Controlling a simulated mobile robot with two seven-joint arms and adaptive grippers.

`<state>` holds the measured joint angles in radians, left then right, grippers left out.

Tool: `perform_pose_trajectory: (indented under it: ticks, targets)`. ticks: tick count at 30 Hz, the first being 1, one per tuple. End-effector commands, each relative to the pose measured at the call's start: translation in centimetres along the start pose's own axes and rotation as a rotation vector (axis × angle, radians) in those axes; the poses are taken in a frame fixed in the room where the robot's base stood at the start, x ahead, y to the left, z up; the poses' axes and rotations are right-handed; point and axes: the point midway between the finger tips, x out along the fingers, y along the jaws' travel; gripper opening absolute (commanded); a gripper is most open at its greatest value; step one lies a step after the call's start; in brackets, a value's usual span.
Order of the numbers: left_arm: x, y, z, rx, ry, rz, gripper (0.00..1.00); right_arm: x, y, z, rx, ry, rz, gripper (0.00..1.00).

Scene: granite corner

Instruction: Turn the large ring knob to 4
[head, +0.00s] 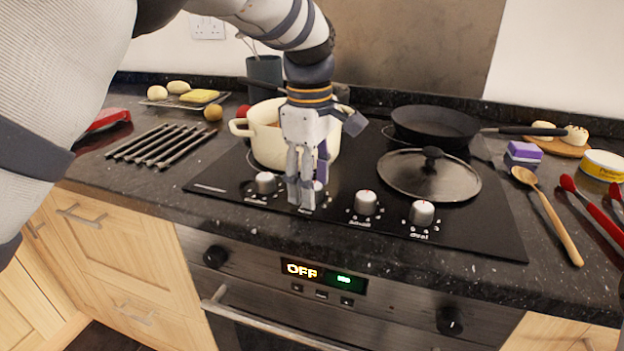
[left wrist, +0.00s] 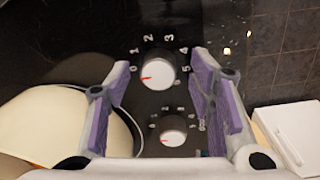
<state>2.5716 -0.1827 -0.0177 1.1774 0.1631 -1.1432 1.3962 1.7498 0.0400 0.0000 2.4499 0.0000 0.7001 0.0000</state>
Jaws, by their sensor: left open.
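A silver hob knob (head: 318,188), second from the left in the row, is partly hidden by my left gripper (head: 302,198) in the head view. The gripper points down at it, open. In the left wrist view, this knob (left wrist: 158,70) sits between the open purple-padded fingers (left wrist: 160,80), with dark gaps on both sides. Its red pointer faces left, near the 0; digits 0 to 5 run around it. I cannot read the ring label under this knob. My right gripper is not in view.
Other knobs flank it: leftmost (head: 265,183), third (head: 365,203) and the dual knob (head: 421,213). A cream pot (head: 262,134) stands close behind my gripper. A glass lid (head: 430,178) and frying pan (head: 436,125) are to the right. The oven display (head: 322,275) reads OFF.

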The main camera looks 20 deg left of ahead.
Motion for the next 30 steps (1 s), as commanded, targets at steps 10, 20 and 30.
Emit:
perform_pose_trajectory:
  ticks: [10, 20, 30]
  targets:
    - [0.17, -0.01, 0.02, 0.001, 0.000, -0.001, 0.26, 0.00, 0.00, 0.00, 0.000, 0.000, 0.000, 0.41]
    - [0.14, -0.02, 0.01, 0.007, -0.001, -0.001, 0.01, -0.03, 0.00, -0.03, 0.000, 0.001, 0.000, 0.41]
    - [0.03, -0.02, 0.04, 0.163, -0.009, 0.000, 0.01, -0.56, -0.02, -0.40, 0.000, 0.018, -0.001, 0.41]
